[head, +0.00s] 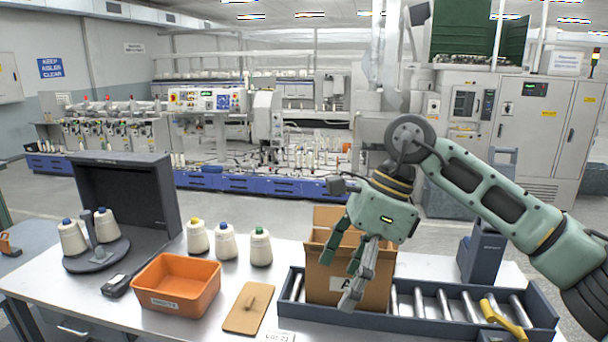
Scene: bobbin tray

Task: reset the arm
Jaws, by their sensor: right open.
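My right gripper (352,270) comes in from the right and points down in front of the open cardboard box (318,285). Its fingers are apart and I see nothing between them. They hide part of the box front and its printed letter. The box stands on the dark roller tray (430,325) at the right of the table, with its flaps up. My left gripper does not show.
An empty orange bin (177,283), a brown clipboard-like board (249,308) and several thread cones (225,241) stand on the table (60,285). A dark panelled stand (125,195) with two cones is at the left. A yellow handle (505,318) lies at the tray's right end.

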